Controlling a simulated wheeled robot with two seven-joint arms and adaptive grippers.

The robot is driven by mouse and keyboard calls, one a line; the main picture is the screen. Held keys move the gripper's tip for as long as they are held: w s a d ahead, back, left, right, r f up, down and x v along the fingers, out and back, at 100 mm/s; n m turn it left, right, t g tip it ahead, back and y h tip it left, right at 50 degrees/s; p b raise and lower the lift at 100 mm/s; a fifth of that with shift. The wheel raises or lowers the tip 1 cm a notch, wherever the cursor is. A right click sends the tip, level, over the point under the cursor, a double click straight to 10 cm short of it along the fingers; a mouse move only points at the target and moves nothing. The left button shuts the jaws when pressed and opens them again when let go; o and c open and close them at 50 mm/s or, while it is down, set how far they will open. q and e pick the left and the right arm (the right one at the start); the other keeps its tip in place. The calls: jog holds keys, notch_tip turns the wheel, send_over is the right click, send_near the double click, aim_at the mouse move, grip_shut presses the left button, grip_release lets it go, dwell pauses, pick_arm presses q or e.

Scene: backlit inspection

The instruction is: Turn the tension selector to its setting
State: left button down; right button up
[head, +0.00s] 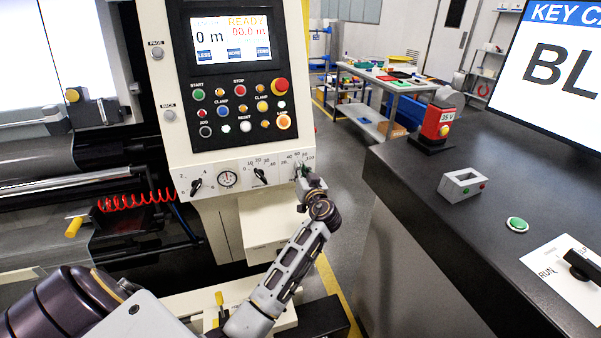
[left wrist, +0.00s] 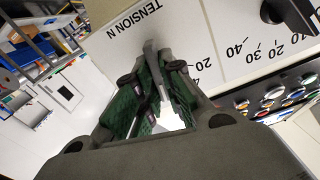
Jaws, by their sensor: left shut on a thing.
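The tension selector (left wrist: 150,48) is at the right end of the lower panel strip of the machine. In the left wrist view it shows as a small grey piece between my fingers, beside the printed words TENSION N and a scale. My left gripper (head: 307,177) is at this selector and largely covers it in the head view. In the left wrist view my left gripper (left wrist: 157,75) has its green-padded fingers closed on the selector. Which mark the selector points at is hidden. My right gripper is not in view.
Above are push buttons and a screen (head: 232,40) reading READY. A dark console (head: 470,160) stands at right, with open floor between.

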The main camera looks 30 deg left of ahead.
pick_arm(q)
jog(key=shift+d+m, duration=0.1)
jog(key=shift+m, duration=1.7)
jog(key=c, duration=1.5)
grip_release()
jog(key=shift+w, duration=0.1)
jog(key=shift+c, duration=0.2)
jog(key=v, duration=0.7)
jog(key=shift+d, duration=0.15)
